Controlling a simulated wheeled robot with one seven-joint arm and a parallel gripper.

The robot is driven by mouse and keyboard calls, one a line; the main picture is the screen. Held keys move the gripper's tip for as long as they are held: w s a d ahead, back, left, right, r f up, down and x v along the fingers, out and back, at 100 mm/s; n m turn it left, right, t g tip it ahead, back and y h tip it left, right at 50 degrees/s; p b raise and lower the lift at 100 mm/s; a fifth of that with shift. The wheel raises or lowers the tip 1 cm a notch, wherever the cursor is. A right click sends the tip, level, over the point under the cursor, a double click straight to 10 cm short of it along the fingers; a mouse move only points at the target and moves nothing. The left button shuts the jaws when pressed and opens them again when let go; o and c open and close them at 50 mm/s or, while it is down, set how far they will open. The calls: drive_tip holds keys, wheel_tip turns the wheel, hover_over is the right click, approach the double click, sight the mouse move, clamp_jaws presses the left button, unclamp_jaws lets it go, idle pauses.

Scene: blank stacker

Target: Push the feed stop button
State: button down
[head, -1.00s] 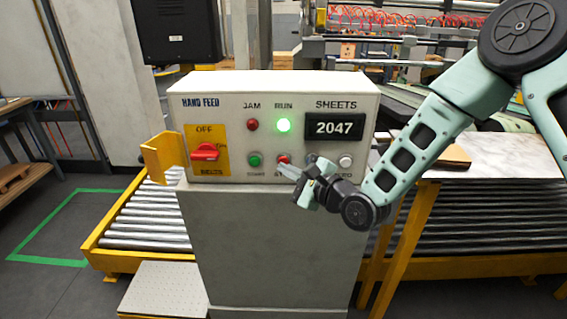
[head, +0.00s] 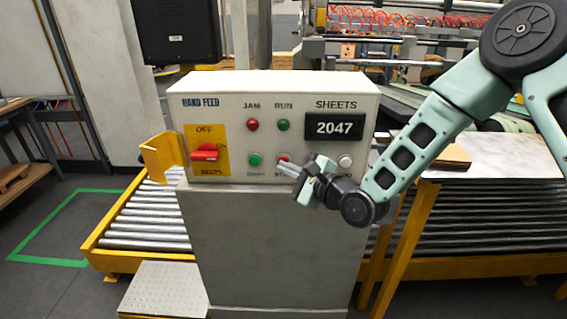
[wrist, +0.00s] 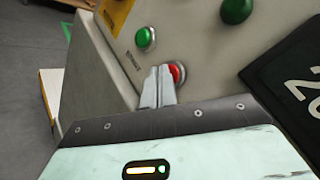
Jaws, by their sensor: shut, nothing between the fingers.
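The red stop button (head: 284,158) is in the lower row of the hand feed panel (head: 215,135), right of the green start button (head: 255,160). My gripper (head: 284,167) is shut and empty, with its fingertips in front of the stop button and partly covering it. In the wrist view the shut fingers (wrist: 160,72) overlap the left part of the red button (wrist: 177,72); I cannot tell whether they touch it. The green RUN lamp (head: 283,125) is dark, and so is the red JAM lamp (head: 253,125). The sheet counter (head: 334,127) reads 2047.
A red belts switch (head: 205,152) sits on a yellow plate at the panel's left. A white button (head: 345,161) is at the lower right, near my wrist. A roller conveyor (head: 140,225) runs behind the cabinet (head: 275,250).

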idle(0.4)
drive_tip(key=shift+s, duration=0.85)
drive_tip(key=shift+s, duration=0.1)
drive_tip(key=s, duration=0.4)
drive_tip(key=shift+s+a, duration=0.1)
drive_tip(key=shift+s, duration=0.3)
